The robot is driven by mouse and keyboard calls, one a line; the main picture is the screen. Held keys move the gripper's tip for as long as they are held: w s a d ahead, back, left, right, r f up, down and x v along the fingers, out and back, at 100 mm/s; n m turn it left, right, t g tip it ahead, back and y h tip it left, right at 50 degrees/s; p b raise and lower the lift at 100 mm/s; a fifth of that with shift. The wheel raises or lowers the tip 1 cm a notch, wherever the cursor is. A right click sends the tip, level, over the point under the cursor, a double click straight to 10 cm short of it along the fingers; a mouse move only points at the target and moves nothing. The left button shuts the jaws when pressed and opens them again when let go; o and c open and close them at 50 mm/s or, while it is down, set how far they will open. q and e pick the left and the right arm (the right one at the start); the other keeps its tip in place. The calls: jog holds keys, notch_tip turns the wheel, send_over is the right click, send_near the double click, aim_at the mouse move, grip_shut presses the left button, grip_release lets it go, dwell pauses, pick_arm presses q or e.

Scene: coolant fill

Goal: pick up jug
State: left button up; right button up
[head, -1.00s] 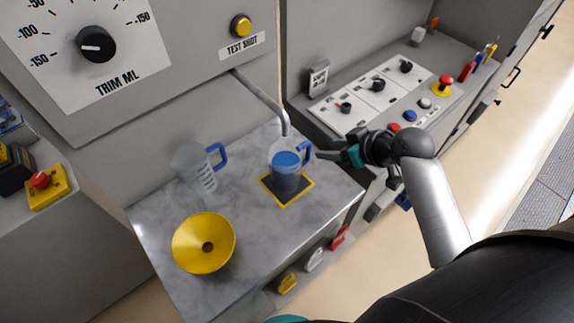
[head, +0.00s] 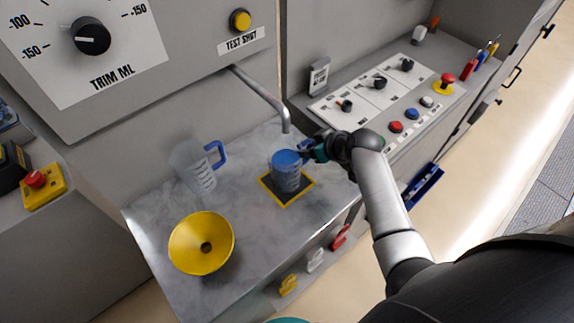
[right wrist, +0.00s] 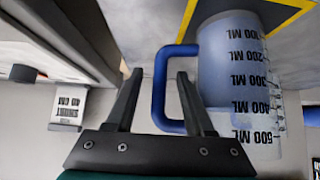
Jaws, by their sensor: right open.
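A clear jug (head: 287,172) with blue liquid and a blue handle stands upright on a black mat with a yellow border (head: 287,203), below the spout. The jug also fills the upper right of the right wrist view (right wrist: 232,65), with its volume marks showing. My right gripper (head: 308,153) is open at the handle side of this jug. In the right wrist view, the handle's upright bar (right wrist: 159,92) appears between my two fingers (right wrist: 158,76); whether they touch it I cannot tell. A second, clear jug (head: 195,172) with a blue handle stands to the left. My left gripper is not in view.
A yellow funnel (head: 202,242) lies at the front left of the marble counter (head: 240,215). The metal spout (head: 268,96) reaches down just behind the filled jug. A panel with knobs and buttons (head: 375,95) is at the right.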

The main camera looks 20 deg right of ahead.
jog(key=shift+x, duration=0.9)
jog(key=shift+c, duration=0.2)
grip_shut()
dwell(0.5)
